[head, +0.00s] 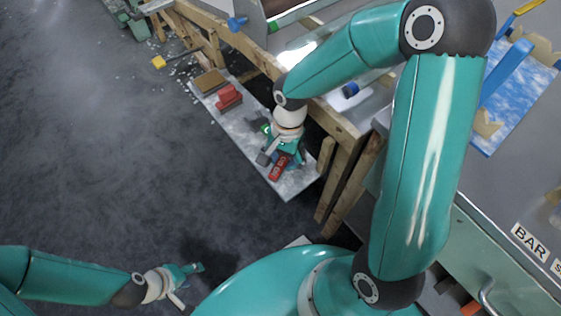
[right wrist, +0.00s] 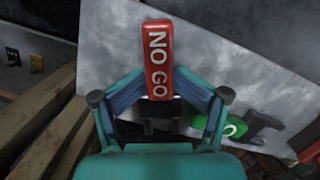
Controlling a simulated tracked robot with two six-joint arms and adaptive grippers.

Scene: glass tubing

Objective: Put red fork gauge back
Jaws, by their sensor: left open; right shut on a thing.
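The red fork gauge (head: 279,167), marked NO GO, is in my right gripper (head: 284,155) above the pale grey board (head: 292,186). In the right wrist view the red gauge (right wrist: 158,58) stands out between the fingers of my right gripper (right wrist: 160,97), lettering facing the camera. A green gauge (right wrist: 232,127) with a dark grey head is just right of the gripper, and its green part (head: 265,128) shows in the head view. Whether the red gauge touches the board cannot be told. My left gripper (head: 187,285) is open and empty over the floor.
A red block-like object (head: 228,97) and a brown block (head: 210,81) are on the far part of the board. Wooden bench legs (head: 348,180) stand close on the right. The dark floor (head: 110,150) to the left is mostly clear.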

